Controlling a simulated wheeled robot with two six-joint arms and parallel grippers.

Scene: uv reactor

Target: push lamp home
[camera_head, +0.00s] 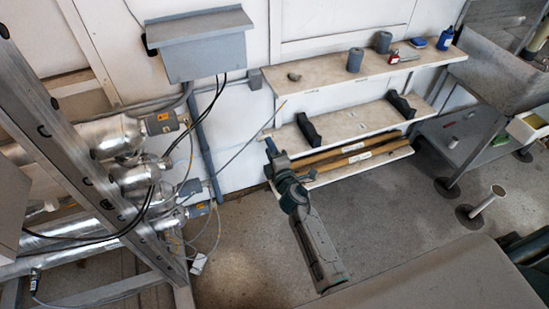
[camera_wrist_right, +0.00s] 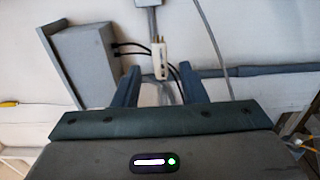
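The reactor, silvery cylinders (camera_head: 115,136) with grey end caps (camera_head: 162,122) and cables, stands at left in the head view. I cannot single out the lamp for certain. My right gripper (camera_head: 268,142) is in front of the shelves, to the right of the reactor and well apart from it. In the right wrist view its two blue-grey fingers (camera_wrist_right: 160,82) stand apart. A small white part with pins (camera_wrist_right: 159,60) shows between the fingertips, with clear gaps on both sides; its depth is hard to judge. My left gripper is not in view.
A metal ladder-like frame (camera_head: 85,165) stands in front of the reactor. A grey wall box (camera_head: 205,55) with black cables hangs above; it also shows in the wrist view (camera_wrist_right: 83,65). A white plug (camera_head: 198,264) lies low. Shelves (camera_head: 325,72) line the wall; the middle floor is clear.

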